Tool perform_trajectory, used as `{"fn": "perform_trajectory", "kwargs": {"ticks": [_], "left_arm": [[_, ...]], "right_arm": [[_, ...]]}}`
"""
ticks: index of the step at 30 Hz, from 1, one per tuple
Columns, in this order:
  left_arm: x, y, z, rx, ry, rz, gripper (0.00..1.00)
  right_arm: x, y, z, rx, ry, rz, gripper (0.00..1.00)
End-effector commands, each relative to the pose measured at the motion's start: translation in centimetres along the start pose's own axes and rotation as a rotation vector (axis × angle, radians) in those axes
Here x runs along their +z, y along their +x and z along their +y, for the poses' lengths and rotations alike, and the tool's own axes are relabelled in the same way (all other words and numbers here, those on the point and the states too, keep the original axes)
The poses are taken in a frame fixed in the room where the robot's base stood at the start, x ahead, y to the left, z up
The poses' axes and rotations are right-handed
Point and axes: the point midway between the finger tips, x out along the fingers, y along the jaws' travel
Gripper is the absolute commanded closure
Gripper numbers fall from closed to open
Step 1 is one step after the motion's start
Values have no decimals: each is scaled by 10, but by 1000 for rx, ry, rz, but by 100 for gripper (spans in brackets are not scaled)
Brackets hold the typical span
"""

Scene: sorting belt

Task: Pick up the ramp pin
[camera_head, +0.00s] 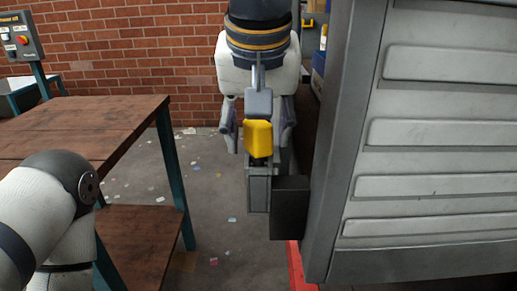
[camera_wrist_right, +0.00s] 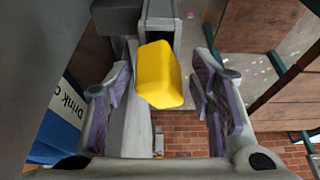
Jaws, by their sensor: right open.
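The ramp pin shows as a yellow block-shaped handle (camera_head: 258,137) at the top of a narrow grey upright bracket (camera_head: 259,192). My right gripper (camera_head: 258,146) points down over it, with one finger on each side of the yellow handle. The right gripper is open, and I cannot tell whether either finger touches the handle. In the right wrist view the yellow handle (camera_wrist_right: 161,76) sits between the two purple-padded fingers, with gaps visible on both sides. The pin's lower part is hidden in the bracket. My left gripper is out of view.
A dark box (camera_head: 290,208) adjoins the bracket. A large grey ribbed panel (camera_head: 440,180) stands close on the right. A brown wooden table (camera_head: 80,125) stands left. A blue sign (camera_wrist_right: 60,120) shows in the wrist view. Paper scraps litter the open floor between.

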Motion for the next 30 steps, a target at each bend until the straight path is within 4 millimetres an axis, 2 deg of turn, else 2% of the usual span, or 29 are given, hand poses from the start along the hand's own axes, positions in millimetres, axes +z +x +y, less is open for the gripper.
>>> {"fn": "perform_trajectory", "kwargs": {"ticks": [1, 6, 8, 17, 20, 27, 30], "left_arm": [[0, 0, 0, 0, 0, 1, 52], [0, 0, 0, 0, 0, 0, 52], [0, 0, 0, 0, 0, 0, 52], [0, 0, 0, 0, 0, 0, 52], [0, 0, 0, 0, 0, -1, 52], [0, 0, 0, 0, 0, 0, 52], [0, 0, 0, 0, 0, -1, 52]], "right_arm": [[0, 0, 0, 0, 0, 0, 50], [0, 0, 0, 1, 0, 0, 89], [0, 0, 0, 1, 0, -1, 100], [-2, -3, 0, 1, 1, 1, 100], [-9, -20, 0, 0, 4, 5, 100], [-32, -75, 0, -1, 2, 5, 100], [-37, -88, 0, 0, 2, 3, 100]]}}
